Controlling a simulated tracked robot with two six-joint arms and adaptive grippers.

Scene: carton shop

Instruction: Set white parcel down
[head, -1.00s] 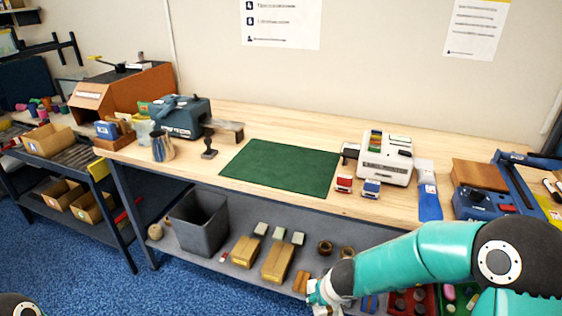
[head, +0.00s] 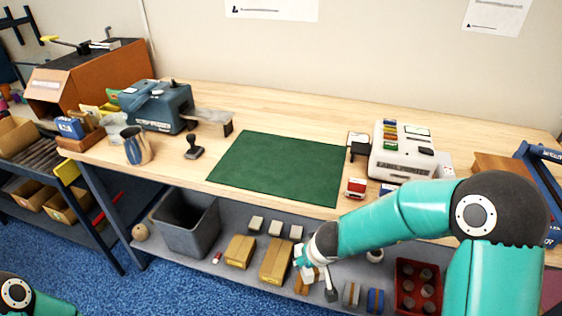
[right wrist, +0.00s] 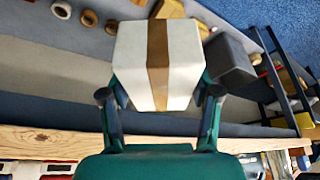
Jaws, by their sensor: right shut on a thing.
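The white parcel (right wrist: 181,70) with a brown tape band fills the middle of the right wrist view. My right gripper (right wrist: 160,98) is shut on it, with one finger on each side. In the head view my right gripper (head: 308,268) is in front of the bench, below the tabletop and over the lower shelf's front area; there the parcel is mostly hidden or too small to make out. The green mat (head: 278,168) lies flat and bare on the bench. My left gripper is out of view; only part of my left arm shows at the lower left.
A label printer (head: 405,160) and a red stamp block (head: 356,188) stand right of the mat. A hand stamp (head: 193,148) and blue tape machine (head: 157,107) stand left of it. The lower shelf holds a grey bin (head: 187,225), brown boxes (head: 277,262) and a red crate (head: 417,285).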

